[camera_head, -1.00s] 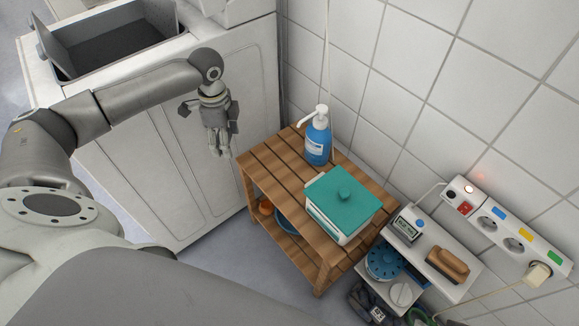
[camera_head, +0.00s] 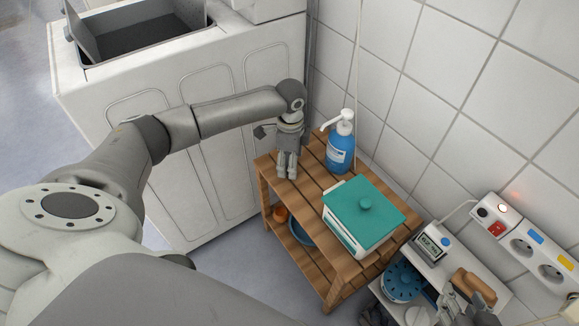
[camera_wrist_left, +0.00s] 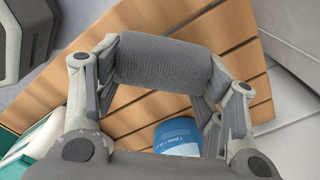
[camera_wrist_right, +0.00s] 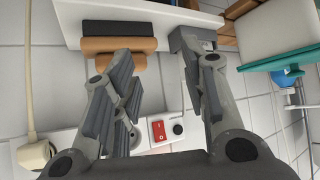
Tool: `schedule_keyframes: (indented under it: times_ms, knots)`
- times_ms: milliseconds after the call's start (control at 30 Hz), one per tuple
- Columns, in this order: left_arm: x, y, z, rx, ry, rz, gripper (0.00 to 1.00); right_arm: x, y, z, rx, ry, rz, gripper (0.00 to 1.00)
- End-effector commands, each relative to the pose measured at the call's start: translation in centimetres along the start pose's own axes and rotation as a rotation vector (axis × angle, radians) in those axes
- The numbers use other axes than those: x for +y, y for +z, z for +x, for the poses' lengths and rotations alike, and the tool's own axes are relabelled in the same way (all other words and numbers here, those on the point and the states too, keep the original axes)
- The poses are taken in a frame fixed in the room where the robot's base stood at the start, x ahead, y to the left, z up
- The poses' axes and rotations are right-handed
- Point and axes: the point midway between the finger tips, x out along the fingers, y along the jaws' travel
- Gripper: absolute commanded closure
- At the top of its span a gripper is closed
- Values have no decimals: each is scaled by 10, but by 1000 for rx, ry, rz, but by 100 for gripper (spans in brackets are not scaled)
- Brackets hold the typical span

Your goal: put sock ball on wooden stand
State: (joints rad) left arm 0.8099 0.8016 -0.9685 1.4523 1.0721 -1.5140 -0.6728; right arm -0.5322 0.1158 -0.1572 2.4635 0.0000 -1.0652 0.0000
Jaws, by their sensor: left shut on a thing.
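The sock ball (camera_wrist_left: 163,60) is a dark grey, ribbed roll in the left wrist view. My left gripper (camera_head: 288,172) is shut on it, with a finger at each end. In the head view the sock ball is hard to tell from the grey fingers. The wooden stand (camera_head: 302,207) has a slatted top and a lower shelf. My left gripper is over the back left part of its top; the gap to the slats is hard to judge. My right gripper (camera_wrist_right: 158,62) is open and empty, near a brown brush (camera_wrist_right: 118,46) at the right.
A blue pump bottle (camera_head: 341,152) and a white box with a teal lid (camera_head: 364,212) stand on the stand's top. A white washing machine (camera_head: 205,150) is at the left. A white shelf at the right holds a small display device (camera_head: 432,243). A power strip (camera_head: 522,246) is on the tiled wall.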

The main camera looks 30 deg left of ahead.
Motion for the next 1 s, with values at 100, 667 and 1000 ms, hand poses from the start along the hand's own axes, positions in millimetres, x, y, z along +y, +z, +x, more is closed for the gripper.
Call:
schedule_keyframes:
  times_ms: [100,667,1000]
  knots:
    - [0,2,14,-2,0,-1,60,-4,-25,6,130,-8,-2,60]
    - [0,2,26,-1,0,-1,60,-9,-65,2,321,-19,-3,60]
    - [0,2,28,-1,0,-1,15,-8,-61,2,303,-18,-3,60]
